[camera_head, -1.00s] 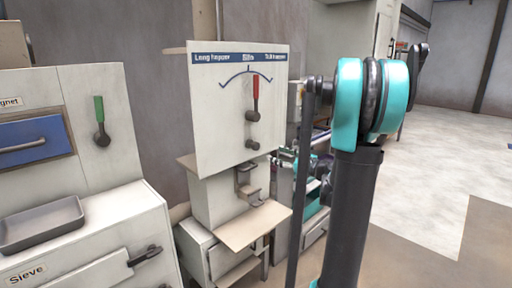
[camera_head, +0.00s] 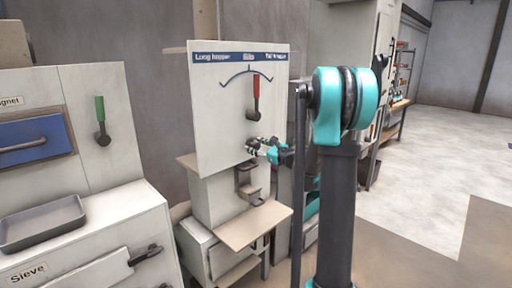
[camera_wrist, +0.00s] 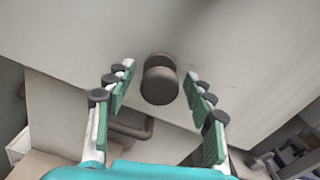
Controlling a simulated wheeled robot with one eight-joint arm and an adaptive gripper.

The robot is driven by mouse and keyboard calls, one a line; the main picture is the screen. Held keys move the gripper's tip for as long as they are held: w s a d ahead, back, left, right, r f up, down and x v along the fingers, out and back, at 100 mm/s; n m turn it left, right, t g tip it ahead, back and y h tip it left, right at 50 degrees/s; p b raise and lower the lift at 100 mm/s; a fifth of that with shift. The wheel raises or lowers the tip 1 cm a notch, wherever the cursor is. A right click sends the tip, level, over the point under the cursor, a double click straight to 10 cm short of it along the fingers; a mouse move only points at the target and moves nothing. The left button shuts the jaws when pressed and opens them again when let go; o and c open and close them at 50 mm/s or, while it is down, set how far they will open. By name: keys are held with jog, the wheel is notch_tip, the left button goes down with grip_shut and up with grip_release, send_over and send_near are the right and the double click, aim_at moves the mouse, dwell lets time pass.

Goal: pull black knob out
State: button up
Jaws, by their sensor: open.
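The black knob (camera_wrist: 160,84) is a short dark round knob on the pale front panel (camera_head: 215,110). In the wrist view it sits between the fingertips of my gripper (camera_wrist: 160,82), with a clear gap on both sides. The green-padded fingers are open and hold nothing. In the head view my gripper (camera_head: 256,147) is at the lower right of the panel, below the red-handled lever (camera_head: 256,97), and it covers the knob there.
A dark bracket (camera_head: 246,182) and a small shelf (camera_head: 245,226) are below the panel. The bracket also shows in the wrist view (camera_wrist: 130,130). A green-handled lever (camera_head: 101,121), a blue drawer (camera_head: 30,142) and a grey tray (camera_head: 42,222) are on the left. Open floor lies to the right.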

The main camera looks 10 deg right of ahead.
jog(key=shift+c, duration=0.6)
grip_shut()
jog(key=shift+v, duration=1.25)
jog(key=shift+s, duration=0.1)
jog(key=shift+o, duration=0.6)
grip_release()
jog(key=v, duration=1.2)
